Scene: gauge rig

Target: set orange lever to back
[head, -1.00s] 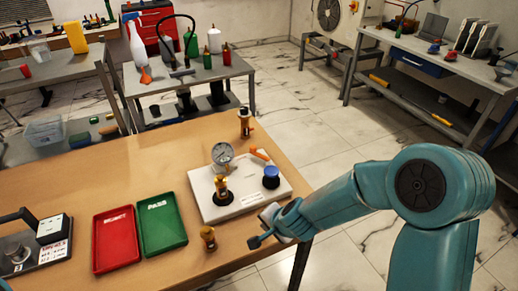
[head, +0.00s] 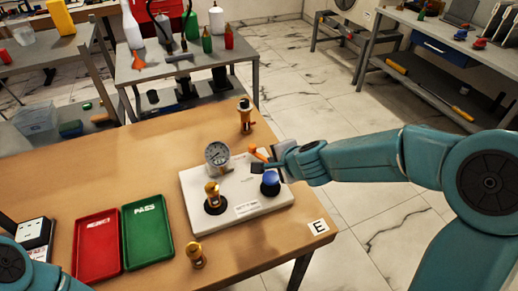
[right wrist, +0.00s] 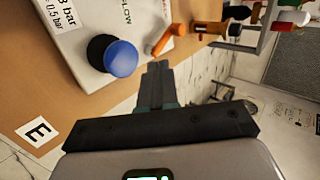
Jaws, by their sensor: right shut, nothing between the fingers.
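The orange lever (head: 260,155) is at the back right of the white gauge rig (head: 236,190), just beyond the blue knob (head: 271,180). In the right wrist view the lever (right wrist: 162,43) lies beside the blue knob (right wrist: 121,58). My right gripper (head: 277,158) is shut and empty, with its tip close to the lever in the head view. In the right wrist view the shut fingers (right wrist: 158,75) appear a little apart from the lever. The round gauge (head: 217,154) stands on the rig. My left arm shows at the lower left edge; its gripper is out of view.
A brass fitting stands in the rig (head: 213,193); others stand behind it (head: 245,114) and in front (head: 196,255). A red tray (head: 97,246) and a green PASS tray (head: 147,232) lie left. The table's right edge is near the E label (head: 319,227).

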